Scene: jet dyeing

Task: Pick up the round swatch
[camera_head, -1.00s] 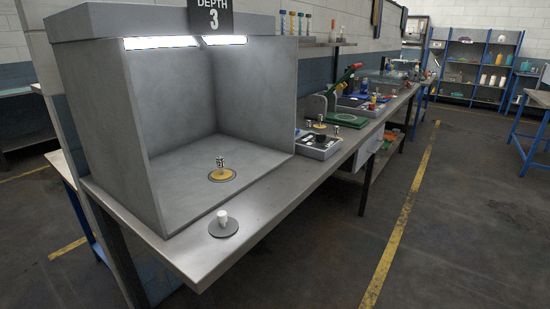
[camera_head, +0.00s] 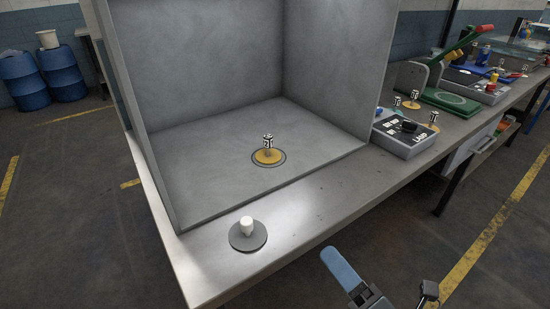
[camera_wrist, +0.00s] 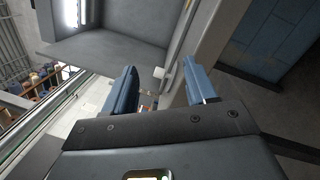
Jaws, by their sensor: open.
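A round yellow swatch (camera_head: 266,157) with a black-and-white marked knob lies within a dark ring on the floor of the grey light booth. A dark grey disc (camera_head: 260,240) with a white knob sits on the bench in front of the booth. My gripper (camera_head: 382,283) shows at the bottom edge of the head view, beyond the bench's front edge and well away from the swatch. In the wrist view my gripper (camera_wrist: 160,80) has its two blue fingers apart. I cannot make out the swatch there; small things between the fingers are unclear.
The booth (camera_head: 230,50) has walls at the back and sides and an open front. A grey control box (camera_head: 402,135) stands right of it, with more yellow knobbed discs beside it. Blue drums (camera_head: 58,68) stand far left.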

